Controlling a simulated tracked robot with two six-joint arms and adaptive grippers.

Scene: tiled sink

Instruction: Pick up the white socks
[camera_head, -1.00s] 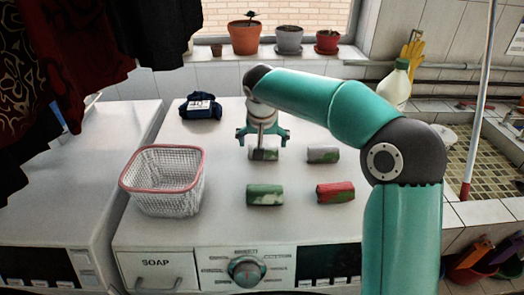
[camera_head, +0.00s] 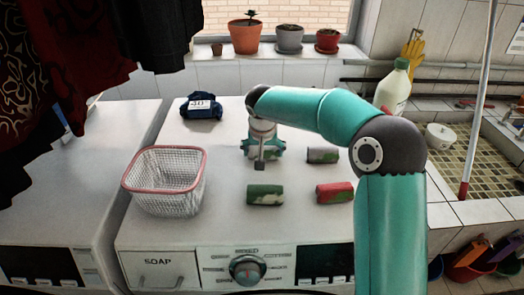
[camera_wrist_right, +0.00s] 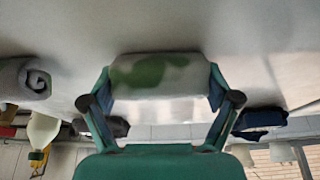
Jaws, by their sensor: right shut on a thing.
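My right gripper (camera_head: 263,151) is shut on a rolled pair of white socks on the washing machine's top, in the back left spot of a group of rolls. In the right wrist view the white socks (camera_wrist_right: 160,78) show a green blotch, with a finger at each end. In the head view the gripper mostly hides them, and I cannot tell whether they are clear of the surface. A greyish roll (camera_head: 323,155) lies to their right, a green roll (camera_head: 265,195) in front, and a red and green roll (camera_head: 334,192) at front right. My left gripper is not in view.
A white wire basket with a pink rim (camera_head: 165,188) stands at left on the washing machine (camera_head: 225,220). A dark blue folded cloth (camera_head: 201,107) lies behind it. A white bottle (camera_head: 393,88) stands at back right, near the tiled sink (camera_head: 470,155). Dark clothes hang at upper left.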

